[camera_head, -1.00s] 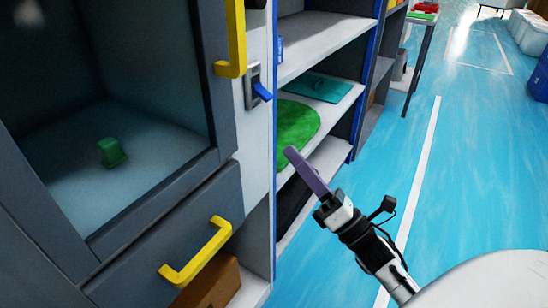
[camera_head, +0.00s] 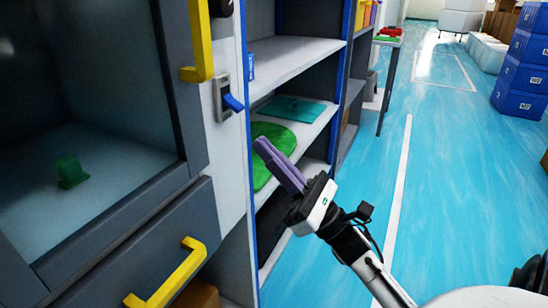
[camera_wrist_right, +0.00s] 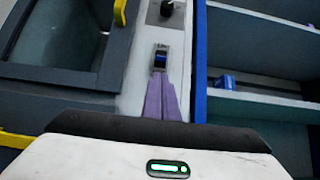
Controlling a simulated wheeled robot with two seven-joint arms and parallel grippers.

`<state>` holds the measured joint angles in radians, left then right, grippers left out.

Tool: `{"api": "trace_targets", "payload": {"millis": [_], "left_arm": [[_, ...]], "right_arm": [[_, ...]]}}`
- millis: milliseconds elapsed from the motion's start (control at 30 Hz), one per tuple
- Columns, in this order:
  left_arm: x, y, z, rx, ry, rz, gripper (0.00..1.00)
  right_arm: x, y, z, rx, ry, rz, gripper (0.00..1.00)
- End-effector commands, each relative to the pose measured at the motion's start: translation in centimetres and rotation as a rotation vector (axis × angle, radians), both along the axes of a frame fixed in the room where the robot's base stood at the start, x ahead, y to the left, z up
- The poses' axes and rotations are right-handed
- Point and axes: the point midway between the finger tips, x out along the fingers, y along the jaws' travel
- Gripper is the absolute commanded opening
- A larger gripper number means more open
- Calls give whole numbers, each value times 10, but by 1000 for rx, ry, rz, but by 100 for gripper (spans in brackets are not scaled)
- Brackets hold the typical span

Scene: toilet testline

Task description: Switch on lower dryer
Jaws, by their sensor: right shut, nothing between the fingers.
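The lower dryer's switch is a blue lever (camera_head: 233,102) on a grey plate, set in the white side panel to the right of the glass-fronted chamber. It also shows in the right wrist view as a small blue part (camera_wrist_right: 160,60) straight ahead of the fingers. My right gripper (camera_head: 260,145) has purple fingers pressed together, with nothing between them. It is below and a little right of the lever in the head view, apart from it. In the wrist view the fingertips (camera_wrist_right: 160,80) point up at the switch plate. My left gripper is not in view.
The chamber door has a yellow handle (camera_head: 199,40), and a drawer below has another (camera_head: 168,273). A green object (camera_head: 70,171) lies inside the chamber. A shelf unit (camera_head: 300,55) with a green round item (camera_head: 272,150) stands right behind the gripper. Blue floor is open to the right.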

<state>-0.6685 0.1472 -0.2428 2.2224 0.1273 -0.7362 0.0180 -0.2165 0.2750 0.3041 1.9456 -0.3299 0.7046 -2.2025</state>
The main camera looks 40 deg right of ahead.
Motion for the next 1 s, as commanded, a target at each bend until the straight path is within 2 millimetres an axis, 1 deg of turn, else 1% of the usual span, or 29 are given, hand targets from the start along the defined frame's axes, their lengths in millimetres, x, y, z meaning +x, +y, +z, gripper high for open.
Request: {"api": "trace_targets", "payload": {"millis": [33, 100, 200, 333, 500, 767, 933, 1000], "left_arm": [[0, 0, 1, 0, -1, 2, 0], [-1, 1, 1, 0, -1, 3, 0], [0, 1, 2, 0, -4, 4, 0], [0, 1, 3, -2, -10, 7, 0], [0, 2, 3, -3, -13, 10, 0], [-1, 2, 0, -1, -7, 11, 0], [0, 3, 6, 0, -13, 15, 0], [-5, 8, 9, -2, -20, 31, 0]], "right_arm": [[7, 3, 9, -4, -4, 2, 0], [16, 7, 17, -3, -3, 2, 0], [26, 11, 27, -3, -2, 2, 0], [36, 15, 36, -1, -1, 0, 0], [41, 17, 40, -2, 0, 0, 0], [41, 17, 40, 0, 1, 0, 0], [42, 20, 42, -4, 11, 7, 0], [44, 24, 44, -10, 25, 15, 0]]}}
